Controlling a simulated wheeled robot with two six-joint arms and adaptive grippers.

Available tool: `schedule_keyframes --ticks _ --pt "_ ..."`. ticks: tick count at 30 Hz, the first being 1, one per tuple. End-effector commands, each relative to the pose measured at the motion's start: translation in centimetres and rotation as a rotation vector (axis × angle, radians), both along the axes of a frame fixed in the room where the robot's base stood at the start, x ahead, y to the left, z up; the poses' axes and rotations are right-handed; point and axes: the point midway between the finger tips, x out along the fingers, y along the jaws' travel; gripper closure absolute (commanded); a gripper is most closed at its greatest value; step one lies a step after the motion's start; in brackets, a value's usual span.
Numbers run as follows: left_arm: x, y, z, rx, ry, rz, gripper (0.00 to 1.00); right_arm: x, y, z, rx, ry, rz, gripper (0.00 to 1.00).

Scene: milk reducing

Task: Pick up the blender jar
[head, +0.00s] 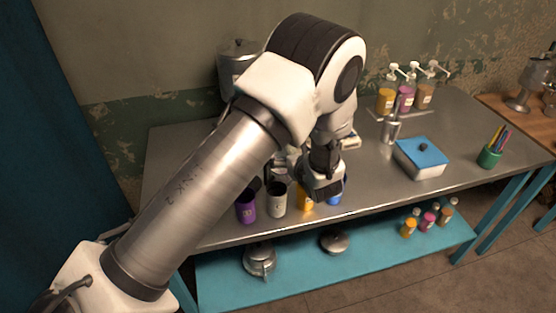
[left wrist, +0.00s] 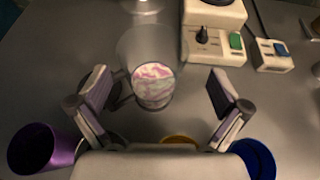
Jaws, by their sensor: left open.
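The blender jar (left wrist: 150,52) is clear, with a pink and white swirled content at its bottom, and stands upright in the left wrist view. My left gripper (left wrist: 162,86) is open, with one finger on each side of the jar's lower part in that view. I cannot tell whether either finger touches it. In the head view, my left gripper (head: 320,182) is low over the front of the steel table, and my arm hides most of the jar. My right gripper is not in view.
A cream blender base (left wrist: 215,45) with a green switch stands beside the jar. Purple (head: 246,207), white (head: 277,202), orange (head: 306,203) and blue (head: 335,198) cups line the front edge. A blue-lidded box (head: 420,158) and pump bottles (head: 405,98) stand to the right.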

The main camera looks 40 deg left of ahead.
Motion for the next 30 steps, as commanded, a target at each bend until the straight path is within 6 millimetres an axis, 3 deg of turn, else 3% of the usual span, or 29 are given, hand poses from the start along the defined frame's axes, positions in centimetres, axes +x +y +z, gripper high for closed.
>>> schedule_keyframes --ticks 12,20,21,22,27,28,30 --pt "3.3 5.3 -1.7 -0.003 0.001 0.005 0.0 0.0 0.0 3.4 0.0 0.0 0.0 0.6" --pt "3.9 5.9 -2.3 0.0 0.001 0.002 0.0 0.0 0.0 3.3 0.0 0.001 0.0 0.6" --pt "3.9 5.8 -2.3 0.0 0.001 0.002 0.04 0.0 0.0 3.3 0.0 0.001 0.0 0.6" --pt "3.9 5.9 -2.3 0.0 0.001 0.002 0.14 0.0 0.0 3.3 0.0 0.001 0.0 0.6" --pt "3.9 5.8 -2.3 0.0 0.001 0.002 0.74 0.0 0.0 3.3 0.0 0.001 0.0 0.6" --pt "3.9 5.8 -2.3 0.0 0.001 0.002 0.83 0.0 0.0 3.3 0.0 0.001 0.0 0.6" --pt "3.9 5.8 -2.2 0.0 0.0 0.002 0.83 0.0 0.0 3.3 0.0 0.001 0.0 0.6"
